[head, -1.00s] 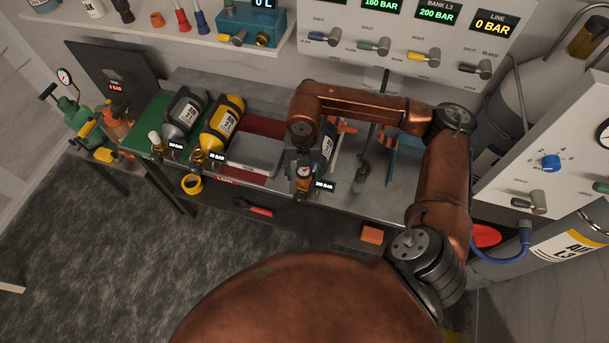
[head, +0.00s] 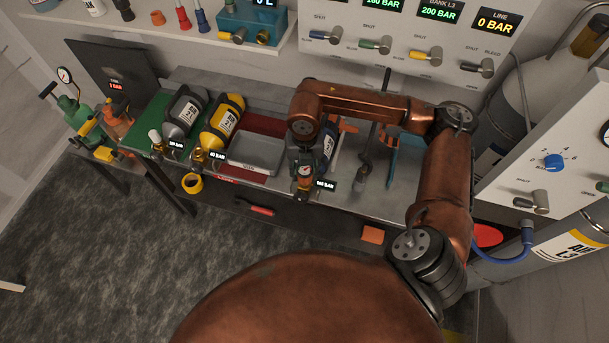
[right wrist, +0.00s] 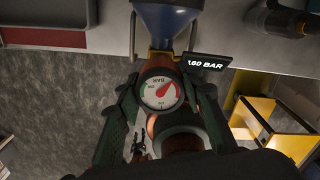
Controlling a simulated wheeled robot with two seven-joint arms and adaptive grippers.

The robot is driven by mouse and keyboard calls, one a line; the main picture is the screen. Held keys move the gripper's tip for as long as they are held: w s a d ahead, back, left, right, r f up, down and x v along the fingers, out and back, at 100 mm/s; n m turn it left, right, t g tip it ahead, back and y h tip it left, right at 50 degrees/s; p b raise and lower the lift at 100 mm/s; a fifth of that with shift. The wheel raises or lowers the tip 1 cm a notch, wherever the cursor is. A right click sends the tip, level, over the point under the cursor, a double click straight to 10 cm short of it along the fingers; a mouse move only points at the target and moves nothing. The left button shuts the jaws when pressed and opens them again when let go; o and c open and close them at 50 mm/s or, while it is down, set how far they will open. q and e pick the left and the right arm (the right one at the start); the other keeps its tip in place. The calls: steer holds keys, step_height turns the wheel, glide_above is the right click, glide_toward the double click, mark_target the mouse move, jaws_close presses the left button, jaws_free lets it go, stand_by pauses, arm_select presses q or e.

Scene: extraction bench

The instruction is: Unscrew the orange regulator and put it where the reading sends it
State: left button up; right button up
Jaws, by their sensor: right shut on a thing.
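The orange regulator (right wrist: 162,127) with its round white gauge (right wrist: 161,93) sits below a blue cylinder's tapered neck (right wrist: 166,22) in the right wrist view. My right gripper (right wrist: 160,112) is shut on it, with dark green fingers on both sides. A black tag (right wrist: 205,62) beside it reads 160 BAR. In the head view the regulator (head: 303,187) is at the bench's front edge, partly covered by my gripper. The blue cylinder (head: 328,148) lies behind it, partly hidden by my arm. Whether the thread is still engaged cannot be seen. My left gripper is out of view.
A grey tray (head: 255,154) lies left of the cylinder, then yellow (head: 222,122) and grey (head: 182,113) cylinders. Green (head: 75,113) and orange (head: 117,128) fittings stand far left by a 0 BAR display.

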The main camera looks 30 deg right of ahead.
steer(key=n+b, duration=0.1)
steer(key=n, duration=0.2)
steer(key=n+b, duration=0.1)
steer(key=n, duration=0.1)
steer(key=shift+f+n, duration=0.2)
steer(key=shift+n, duration=0.2)
steer(key=n+b, duration=0.3)
steer(key=n, duration=0.2)
steer(key=shift+n, duration=0.4)
steer(key=n+b, duration=0.1)
steer(key=n, duration=0.3)
steer(key=shift+b, duration=0.35)
steer(key=n+b, duration=0.2)
steer(key=n, duration=0.2)
steer(key=shift+n, duration=0.3)
steer(key=o, duration=0.9)
steer(key=shift+r, duration=0.2)
steer(key=o, duration=0.4)
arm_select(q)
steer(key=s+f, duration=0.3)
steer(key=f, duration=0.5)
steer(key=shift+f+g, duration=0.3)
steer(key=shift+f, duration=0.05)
arm_select(e)
steer(key=shift+o, duration=0.2)
